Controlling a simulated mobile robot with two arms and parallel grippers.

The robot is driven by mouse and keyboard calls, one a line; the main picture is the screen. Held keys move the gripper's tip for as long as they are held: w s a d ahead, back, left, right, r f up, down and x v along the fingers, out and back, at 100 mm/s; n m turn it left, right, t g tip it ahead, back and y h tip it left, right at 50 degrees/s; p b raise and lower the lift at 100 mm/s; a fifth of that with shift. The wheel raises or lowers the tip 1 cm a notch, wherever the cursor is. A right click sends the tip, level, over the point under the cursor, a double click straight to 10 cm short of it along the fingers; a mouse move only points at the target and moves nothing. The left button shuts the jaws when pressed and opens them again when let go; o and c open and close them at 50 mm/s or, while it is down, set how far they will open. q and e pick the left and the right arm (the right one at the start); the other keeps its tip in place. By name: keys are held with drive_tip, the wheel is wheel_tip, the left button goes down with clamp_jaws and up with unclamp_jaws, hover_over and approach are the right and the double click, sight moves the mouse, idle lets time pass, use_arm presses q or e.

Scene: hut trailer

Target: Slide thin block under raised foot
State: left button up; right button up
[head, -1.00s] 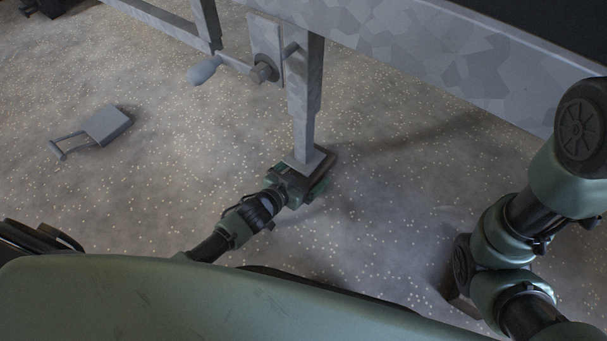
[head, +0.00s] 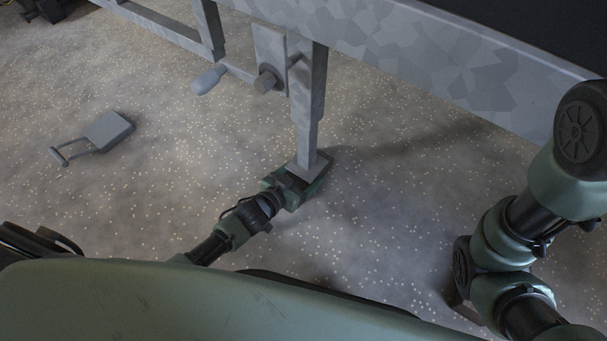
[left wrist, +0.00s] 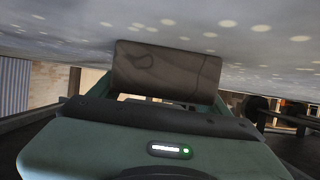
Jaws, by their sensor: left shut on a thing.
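The raised foot is a grey plate (head: 308,165) at the bottom of a grey metal leg (head: 306,105), centre of the head view. My left gripper (head: 299,186) reaches in low from the front left, right at the foot. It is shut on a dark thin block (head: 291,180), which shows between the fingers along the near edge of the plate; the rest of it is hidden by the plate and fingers. In the left wrist view the block (left wrist: 166,74) is a dark brown piece beyond the gripper body. Whether it touches the foot I cannot tell.
A flat grey plate with a handle (head: 108,130) lies on the speckled floor at left. The floor right of the foot is clear.

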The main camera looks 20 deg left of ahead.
use_arm(q)
drive_tip(key=o, duration=1.7)
drive_tip(key=p+v, duration=0.5)
drive_tip(key=v, duration=0.2)
drive_tip(key=shift+r, duration=0.15)
drive_tip(key=shift+s+a+p, duration=0.15)
drive_tip(key=shift+s+p, duration=0.15)
drive_tip(key=shift+s, duration=0.05)
